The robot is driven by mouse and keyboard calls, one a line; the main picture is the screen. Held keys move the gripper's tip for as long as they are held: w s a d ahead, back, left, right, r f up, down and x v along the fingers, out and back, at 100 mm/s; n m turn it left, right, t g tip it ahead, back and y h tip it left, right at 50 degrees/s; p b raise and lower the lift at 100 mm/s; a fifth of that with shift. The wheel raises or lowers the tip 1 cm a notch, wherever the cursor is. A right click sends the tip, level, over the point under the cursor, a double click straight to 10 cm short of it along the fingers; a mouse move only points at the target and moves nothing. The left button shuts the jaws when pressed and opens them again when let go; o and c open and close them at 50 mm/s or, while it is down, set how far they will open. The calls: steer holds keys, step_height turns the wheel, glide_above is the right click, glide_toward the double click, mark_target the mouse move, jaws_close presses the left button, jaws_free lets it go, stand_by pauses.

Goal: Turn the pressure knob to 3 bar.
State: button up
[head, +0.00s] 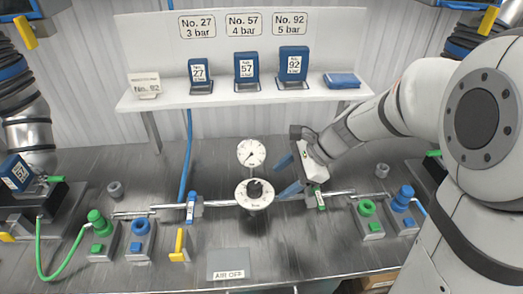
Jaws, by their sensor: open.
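The pressure knob (254,188) is black and sits on a round white dial in the middle of the bench. A round white pressure gauge (251,153) with a dark needle stands just behind it. The scale markings are too small to read. My gripper (286,175) is just right of the knob, with its two blue fingers spread apart and pointing left toward it. The fingers look apart from the knob, and nothing is between them.
A white shelf (170,98) at the back holds blue packs under signs pairing numbers with 3, 4 and 5 bar. Metal pipes (225,203) run both sides of the knob. Green and blue fittings stand left and right. An "AIR OFF" plate (228,275) lies at the front.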

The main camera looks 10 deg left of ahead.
mark_target(255, 185)
steer(key=w+a+f+m, duration=0.1)
steer(key=a+f, duration=0.1)
steer(key=w+a+f+m+y, duration=0.1)
steer(key=a+f, duration=0.2)
steer(key=w+a+f+m, duration=0.1)
steer(key=a+f, duration=0.1)
steer(key=a, duration=0.1)
steer(key=shift+w+f, duration=0.1)
steer(key=shift+f, duration=0.1)
steer(key=c, duration=1)
steer(key=shift+o, duration=0.2)
